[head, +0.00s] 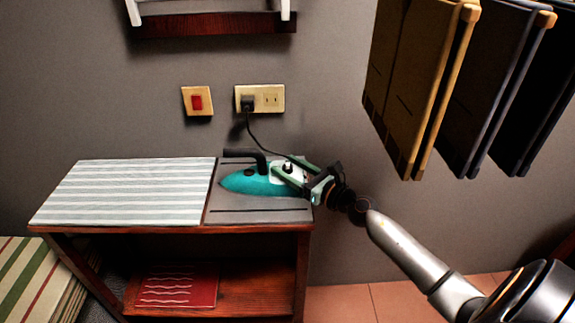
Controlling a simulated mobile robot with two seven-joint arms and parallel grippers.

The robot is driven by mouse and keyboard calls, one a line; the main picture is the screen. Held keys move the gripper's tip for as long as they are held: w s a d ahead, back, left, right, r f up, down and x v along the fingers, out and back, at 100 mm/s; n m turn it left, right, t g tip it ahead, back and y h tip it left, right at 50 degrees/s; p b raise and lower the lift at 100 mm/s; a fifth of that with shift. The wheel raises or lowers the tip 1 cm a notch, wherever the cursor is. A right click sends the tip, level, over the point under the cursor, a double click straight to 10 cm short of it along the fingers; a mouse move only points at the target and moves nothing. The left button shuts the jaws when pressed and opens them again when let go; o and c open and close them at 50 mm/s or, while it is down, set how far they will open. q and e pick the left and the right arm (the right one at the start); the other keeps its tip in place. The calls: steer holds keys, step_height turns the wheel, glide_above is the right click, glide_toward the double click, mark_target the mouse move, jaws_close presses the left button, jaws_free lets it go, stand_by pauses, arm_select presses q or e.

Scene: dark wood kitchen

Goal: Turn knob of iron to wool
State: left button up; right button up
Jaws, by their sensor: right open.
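The teal iron (245,183) lies on the grey right part of the cabinet top, its pointed end to the left and its dark handle (240,153) above. A small dark knob (287,168) shows on the white panel at the iron's right end. My right gripper (291,171) comes in from the right and is open, with its green fingers at the knob, one on each side in the picture. I cannot tell whether the fingers touch the knob. The gripper hides part of the iron's right end. My left gripper is not in view.
A cord (256,137) runs from the wall outlet (270,99) down behind the iron. A red switch (197,102) is left of the outlet. A striped pad (130,190) covers the cabinet's left top. Hanging cloths (415,75) are at upper right. A red book (178,287) lies on the shelf.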

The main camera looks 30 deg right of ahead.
steer(key=shift+w+a, duration=0.1)
steer(key=shift+w, duration=0.2)
jaws_close()
stand_by(0.5)
